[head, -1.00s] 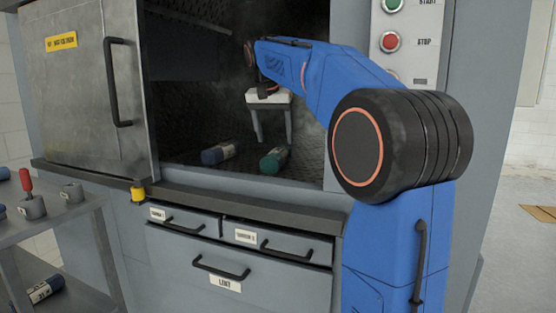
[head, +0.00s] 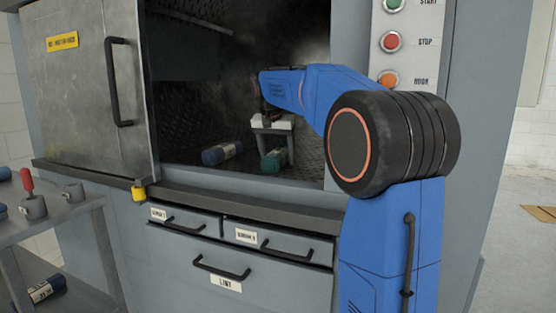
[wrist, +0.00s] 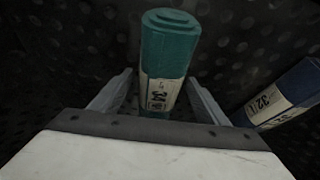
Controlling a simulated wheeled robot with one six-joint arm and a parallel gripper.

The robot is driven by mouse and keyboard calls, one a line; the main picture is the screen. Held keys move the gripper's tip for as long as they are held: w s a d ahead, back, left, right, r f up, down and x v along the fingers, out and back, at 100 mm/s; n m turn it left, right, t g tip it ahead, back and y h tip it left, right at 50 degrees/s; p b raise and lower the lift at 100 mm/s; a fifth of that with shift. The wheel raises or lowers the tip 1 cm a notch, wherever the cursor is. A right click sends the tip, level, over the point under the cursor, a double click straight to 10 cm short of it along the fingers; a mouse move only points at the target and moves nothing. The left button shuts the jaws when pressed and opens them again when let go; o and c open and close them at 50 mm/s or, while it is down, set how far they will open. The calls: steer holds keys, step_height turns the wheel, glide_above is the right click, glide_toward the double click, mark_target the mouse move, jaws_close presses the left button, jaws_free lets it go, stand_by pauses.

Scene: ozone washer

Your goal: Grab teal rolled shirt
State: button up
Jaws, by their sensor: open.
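The teal rolled shirt (head: 275,160) lies on the dark dimpled floor of the washer chamber. In the wrist view the teal rolled shirt (wrist: 170,50) has a white band marked 34 and sits between the two open fingers, with a gap on each side. My gripper (head: 272,150) reaches down over it inside the chamber. In the wrist view my gripper (wrist: 155,98) is open around the near end of the roll. The roll's nearest end is hidden behind the gripper's body.
A blue rolled shirt (head: 222,153) lies left of the teal one; it shows at the right in the wrist view (wrist: 290,92). The chamber's sliding door (head: 85,90) stands at the left. A grey cart (head: 55,235) with small items is at the far left.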

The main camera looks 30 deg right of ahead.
steer(key=shift+r, duration=0.1)
steer(key=c, duration=1.3)
